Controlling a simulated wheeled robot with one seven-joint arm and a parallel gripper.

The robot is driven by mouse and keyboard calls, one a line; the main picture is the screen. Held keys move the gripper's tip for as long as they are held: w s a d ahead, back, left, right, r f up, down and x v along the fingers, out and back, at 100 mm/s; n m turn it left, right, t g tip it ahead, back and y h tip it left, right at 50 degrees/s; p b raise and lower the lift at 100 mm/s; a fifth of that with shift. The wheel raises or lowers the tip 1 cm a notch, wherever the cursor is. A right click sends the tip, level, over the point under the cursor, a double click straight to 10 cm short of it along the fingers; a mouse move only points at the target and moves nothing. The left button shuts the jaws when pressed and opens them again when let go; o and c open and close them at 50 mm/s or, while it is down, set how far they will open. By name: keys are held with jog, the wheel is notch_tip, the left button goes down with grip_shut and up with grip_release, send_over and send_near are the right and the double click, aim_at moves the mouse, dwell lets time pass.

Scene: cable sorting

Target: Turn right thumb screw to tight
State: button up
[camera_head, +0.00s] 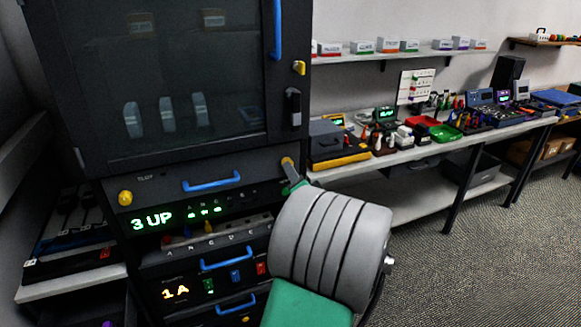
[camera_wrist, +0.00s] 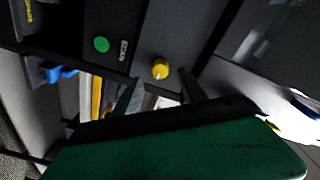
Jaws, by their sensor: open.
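The right thumb screw (camera_head: 288,163) is a yellow knob at the right end of the panel with the green "3 UP" display. In the wrist view the yellow thumb screw (camera_wrist: 160,68) shows whole, with a pale mark on its face. A second yellow thumb screw (camera_head: 125,197) is at the left end of the same panel. My gripper (camera_wrist: 157,92) is open; its two dark fingertips stand apart, either side of and below the knob in the wrist view. Whether they touch it is unclear. In the head view my arm hides much of the gripper.
Blue handles (camera_head: 211,181) stick out from the drawers. A glass-front cabinet (camera_head: 170,80) stands above. A green button (camera_wrist: 101,44) labelled SCAN shows in the wrist view. A workbench (camera_head: 400,150) crowded with tools is at right; the carpet before it is clear.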

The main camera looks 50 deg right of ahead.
jog(key=x, duration=0.4)
jog(key=shift+w+p, duration=0.1)
jog(key=shift+p, duration=0.3)
grip_shut()
